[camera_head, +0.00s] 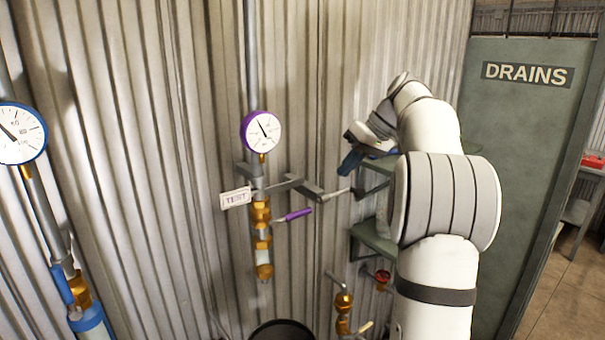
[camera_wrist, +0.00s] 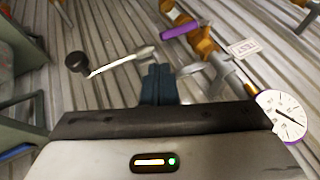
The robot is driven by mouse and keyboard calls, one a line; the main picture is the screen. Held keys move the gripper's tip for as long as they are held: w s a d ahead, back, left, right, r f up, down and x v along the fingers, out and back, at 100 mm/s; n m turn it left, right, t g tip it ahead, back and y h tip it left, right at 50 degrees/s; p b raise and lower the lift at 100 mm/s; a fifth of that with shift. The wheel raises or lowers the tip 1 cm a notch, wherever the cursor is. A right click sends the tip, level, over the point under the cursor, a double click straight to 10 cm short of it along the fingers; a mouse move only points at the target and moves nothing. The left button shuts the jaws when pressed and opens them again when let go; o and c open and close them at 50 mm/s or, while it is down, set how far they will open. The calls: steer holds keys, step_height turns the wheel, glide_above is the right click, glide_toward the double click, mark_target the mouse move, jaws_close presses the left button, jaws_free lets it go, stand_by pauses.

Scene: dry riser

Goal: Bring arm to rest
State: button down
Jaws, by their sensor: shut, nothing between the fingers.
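My gripper (camera_head: 349,164) is in front of the corrugated wall, to the right of the purple-rimmed gauge (camera_head: 261,132). Its dark blue fingers (camera_wrist: 158,74) are together and hold nothing in the wrist view. My white arm rises on the right of the head view and bends toward the wall. In the wrist view a pale rod with a black knob (camera_wrist: 76,62) lies beyond and left of the fingertips. I cannot tell how much gap there is between them.
A brass valve with a purple handle (camera_head: 293,215) and a TEST tag (camera_head: 236,198) hang below the gauge. Green shelves (camera_head: 374,240) stand beside my arm. A blue-rimmed gauge (camera_head: 20,133) is at far left. A DRAINS panel (camera_head: 528,115) stands at right. A dark bucket (camera_head: 282,329) is below.

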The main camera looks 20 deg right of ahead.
steer(key=s+a+f+m+g+h, duration=0.1)
steer(key=s+a+f+h, duration=0.1)
steer(key=s+a+f, duration=0.35)
steer(key=s+a+f+m+h, duration=0.1)
steer(key=s+a+f, duration=0.1)
steer(key=s+a, duration=0.6)
steer(key=s+a+f+h, duration=0.1)
steer(key=s+a+f, duration=0.1)
steer(key=s+f, duration=0.4)
steer(key=s+a+f+h+b, duration=0.1)
steer(key=s+a+f, duration=0.2)
steer(key=s+f, duration=0.3)
steer(key=s, duration=0.3)
steer(key=shift+s+f+m+t+h+b, duration=0.2)
steer(key=shift+f+m+t+h+b, duration=0.1)
steer(key=shift+f+t+h, duration=0.1)
